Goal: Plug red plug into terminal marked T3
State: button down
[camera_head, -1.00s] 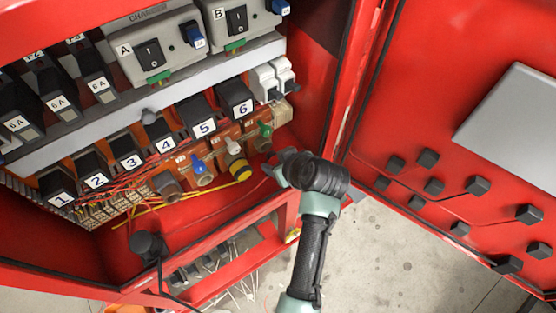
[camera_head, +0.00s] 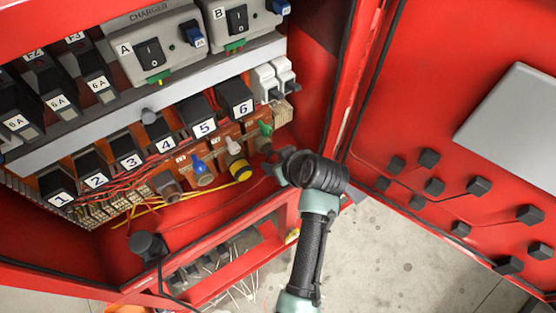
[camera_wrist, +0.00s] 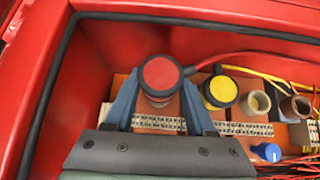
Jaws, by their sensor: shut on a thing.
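A red plug (camera_wrist: 161,75) with a round red face and black rim sits between the blue fingers of my gripper (camera_wrist: 160,103) in the wrist view, with a red cable running right from it. My gripper is shut on it, over the right-hand end of the terminal row. In the head view my gripper (camera_head: 278,168) hides the red plug. A pale ring shows under the plug in the wrist view; I cannot tell whether it is seated in a terminal. No T3 mark is legible.
A yellow plug (camera_wrist: 220,91) stands close beside the red one. Open brown sockets (camera_wrist: 257,102) and a blue knob (camera_wrist: 266,152) lie further right. The red cabinet wall (camera_wrist: 50,80) is close on the left. Numbered black breakers (camera_head: 205,122) stand above the terminals.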

aim_at(271, 152)
jog(key=shift+w+a+b, duration=0.35)
jog(key=shift+w+a, duration=0.1)
jog(key=shift+w, duration=0.25)
jog(key=shift+w+a+b, duration=0.3)
jog(key=shift+w+a, duration=0.15)
jog(key=shift+w, duration=0.25)
dwell(0.4)
jog(key=shift+c, duration=0.8)
grip_release()
jog(key=shift+s+r, duration=0.1)
jog(key=b+v, duration=0.3)
jog(key=v, duration=0.9)
jog(key=shift+d+r, duration=0.2)
jog(key=shift+r, duration=0.15)
jog(key=shift+s, duration=0.2)
